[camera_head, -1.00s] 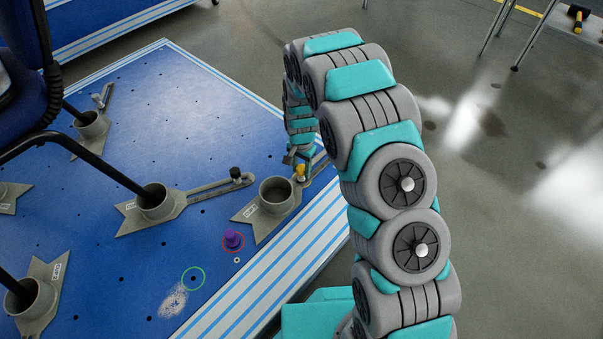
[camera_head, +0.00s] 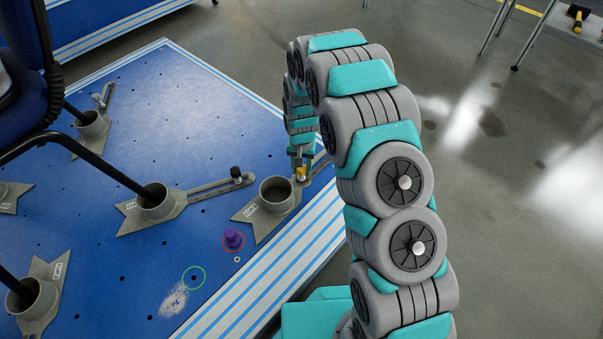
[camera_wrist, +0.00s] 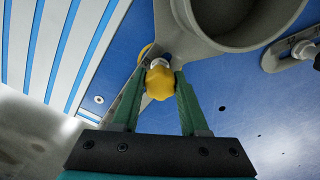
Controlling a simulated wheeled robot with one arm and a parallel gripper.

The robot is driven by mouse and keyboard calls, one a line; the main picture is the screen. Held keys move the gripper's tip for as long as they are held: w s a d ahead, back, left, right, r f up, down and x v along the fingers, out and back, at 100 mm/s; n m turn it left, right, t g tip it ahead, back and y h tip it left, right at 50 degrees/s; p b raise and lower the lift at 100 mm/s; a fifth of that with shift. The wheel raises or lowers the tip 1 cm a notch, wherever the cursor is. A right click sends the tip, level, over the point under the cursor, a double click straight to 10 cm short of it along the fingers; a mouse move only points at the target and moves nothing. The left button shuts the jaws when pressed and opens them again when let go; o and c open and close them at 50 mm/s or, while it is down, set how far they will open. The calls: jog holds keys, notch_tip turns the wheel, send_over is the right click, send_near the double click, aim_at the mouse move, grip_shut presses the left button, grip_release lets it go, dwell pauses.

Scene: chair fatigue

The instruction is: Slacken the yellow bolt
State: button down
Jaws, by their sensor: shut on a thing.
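The yellow bolt (camera_head: 300,173) stands in the slotted arm of a grey clamp plate (camera_head: 250,214) near the right edge of the blue platform. In the wrist view the yellow bolt head (camera_wrist: 159,82) sits between the two green fingers of my gripper (camera_wrist: 160,92). The fingers are shut on its sides. In the head view my gripper (camera_head: 301,160) reaches down onto the bolt from above, and its fingers are small and partly hidden there. The plate's round cup (camera_head: 276,190) is empty and lies just left of the bolt.
A black-topped bolt (camera_head: 236,173) sits in the neighbouring clamp's slot. Black chair legs (camera_head: 110,170) stand in other cups at the left. Open floor lies right.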

jog(key=n, duration=0.3)
jog(key=shift+n, duration=0.3)
jog(key=n, duration=0.4)
jog(key=shift+p, duration=0.3)
jog(key=shift+c, duration=2.2)
grip_release()
jog(key=m, duration=0.4)
